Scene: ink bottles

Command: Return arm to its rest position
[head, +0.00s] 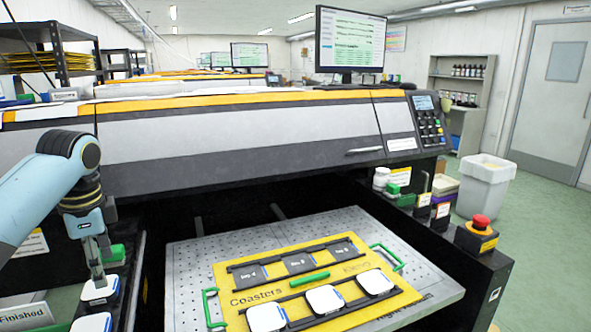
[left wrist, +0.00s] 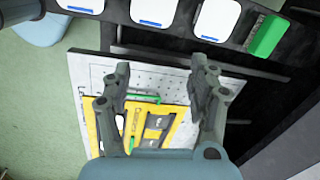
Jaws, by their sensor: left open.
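My left gripper (head: 97,272) is over the left ledge, pointing down close to a white square item (head: 101,291). In the left wrist view the gripper (left wrist: 160,72) has its fingers spread wide with nothing between them. Several white square items (left wrist: 153,12) with blue edges sit in a row on the dark ledge, beyond the fingertips in that view. Another white item (head: 92,322) shows at the bottom of the head view. My right gripper is in neither view.
A yellow Coasters board (head: 232,283) with green handles lies on the perforated metal bed (head: 185,262). Three white squares (head: 325,299) sit in its front row; three labelled back slots look empty. The printer body (head: 240,135) stands behind. A red emergency button (head: 481,222) is at right.

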